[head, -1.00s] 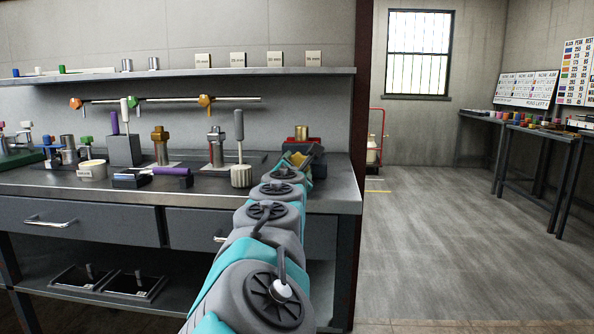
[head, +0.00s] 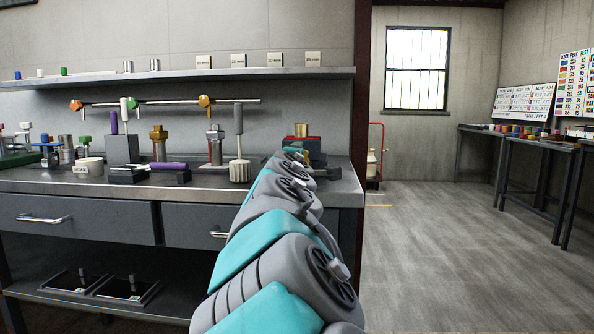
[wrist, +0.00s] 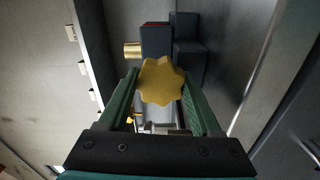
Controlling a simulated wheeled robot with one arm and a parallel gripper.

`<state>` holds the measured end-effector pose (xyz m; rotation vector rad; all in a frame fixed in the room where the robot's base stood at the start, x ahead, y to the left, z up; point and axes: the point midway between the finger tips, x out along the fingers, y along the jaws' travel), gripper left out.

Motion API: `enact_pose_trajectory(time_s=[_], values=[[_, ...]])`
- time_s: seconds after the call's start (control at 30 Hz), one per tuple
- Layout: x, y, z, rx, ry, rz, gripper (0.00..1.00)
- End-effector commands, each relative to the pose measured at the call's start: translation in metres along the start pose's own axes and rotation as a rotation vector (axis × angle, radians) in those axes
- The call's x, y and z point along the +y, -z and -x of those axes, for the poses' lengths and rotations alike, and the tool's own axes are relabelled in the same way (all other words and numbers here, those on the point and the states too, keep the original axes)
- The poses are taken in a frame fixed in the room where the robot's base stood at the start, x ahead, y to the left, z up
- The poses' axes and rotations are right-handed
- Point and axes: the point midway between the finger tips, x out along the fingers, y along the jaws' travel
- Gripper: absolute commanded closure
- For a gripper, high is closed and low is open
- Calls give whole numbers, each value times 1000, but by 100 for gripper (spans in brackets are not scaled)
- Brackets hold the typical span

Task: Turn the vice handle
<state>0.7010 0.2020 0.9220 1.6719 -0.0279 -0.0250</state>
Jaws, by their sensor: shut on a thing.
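The vice stands at the right end of the workbench. In the head view its top (head: 303,142) shows red and dark parts with a brass cylinder (head: 302,129) on it, and my arm hides its front. In the wrist view I see its dark blocks (wrist: 190,50) and the brass cylinder on the left. The vice handle, a yellow lobed knob (wrist: 161,82), is in front of the dark blocks. My gripper (wrist: 161,92) has its green fingers on either side of the knob and is shut on it. My gripper is hidden in the head view.
A grey-handled tool with a ribbed base (head: 240,171) stands just left of my arm on the workbench (head: 215,187). A shelf (head: 180,76) runs above. The floor on the right is clear.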

Motion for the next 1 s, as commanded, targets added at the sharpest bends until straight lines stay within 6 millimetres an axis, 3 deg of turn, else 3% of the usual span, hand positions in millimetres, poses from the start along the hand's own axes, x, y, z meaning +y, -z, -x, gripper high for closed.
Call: enact_pose_trajectory(time_s=[0.03, 0.33, 1.0], values=[[-7, -1, -1, -3, 3, -43, 90], [-8, -2, -1, -3, 2, -328, 90], [-3, -1, -1, -3, 1, -869, 90]])
